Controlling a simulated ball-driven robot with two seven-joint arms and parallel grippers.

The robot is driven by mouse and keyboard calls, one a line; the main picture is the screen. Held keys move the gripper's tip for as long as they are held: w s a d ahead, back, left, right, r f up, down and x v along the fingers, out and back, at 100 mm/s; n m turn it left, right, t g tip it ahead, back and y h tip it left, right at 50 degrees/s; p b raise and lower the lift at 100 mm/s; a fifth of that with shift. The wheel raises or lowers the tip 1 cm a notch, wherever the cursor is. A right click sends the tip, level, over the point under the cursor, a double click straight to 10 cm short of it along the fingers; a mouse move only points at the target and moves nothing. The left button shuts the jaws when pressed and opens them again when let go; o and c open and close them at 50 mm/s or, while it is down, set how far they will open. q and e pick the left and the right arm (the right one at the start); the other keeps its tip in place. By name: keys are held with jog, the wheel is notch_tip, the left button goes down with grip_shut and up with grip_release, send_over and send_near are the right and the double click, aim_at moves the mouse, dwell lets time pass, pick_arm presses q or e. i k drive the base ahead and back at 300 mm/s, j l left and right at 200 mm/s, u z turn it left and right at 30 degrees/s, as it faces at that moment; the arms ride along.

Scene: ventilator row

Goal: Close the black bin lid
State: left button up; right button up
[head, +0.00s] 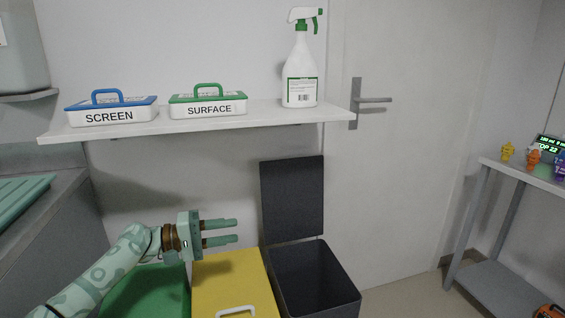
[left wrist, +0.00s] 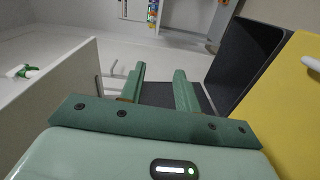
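The black bin (head: 318,285) stands at the lower middle of the head view. Its lid (head: 292,198) is upright at the back, so the bin is open and its dark inside shows. My left gripper (head: 237,230) is open and empty, left of the lid and above the yellow bin, with its fingers pointing right. In the left wrist view, a dark panel that looks like the lid (left wrist: 160,95) shows beyond and between the open fingers (left wrist: 160,75). The black bin (left wrist: 242,55) shows to the right there. I see no contact. My right gripper is not in view.
A yellow bin (head: 230,280) and a green bin (head: 150,292) stand left of the black bin. A white shelf (head: 200,123) above holds a SCREEN box (head: 110,112), a SURFACE box (head: 208,105) and a spray bottle (head: 300,75). A door (head: 400,180) is behind; floor shows at right.

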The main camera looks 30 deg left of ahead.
aim_at(292, 190)
jog(key=i+j, duration=0.85)
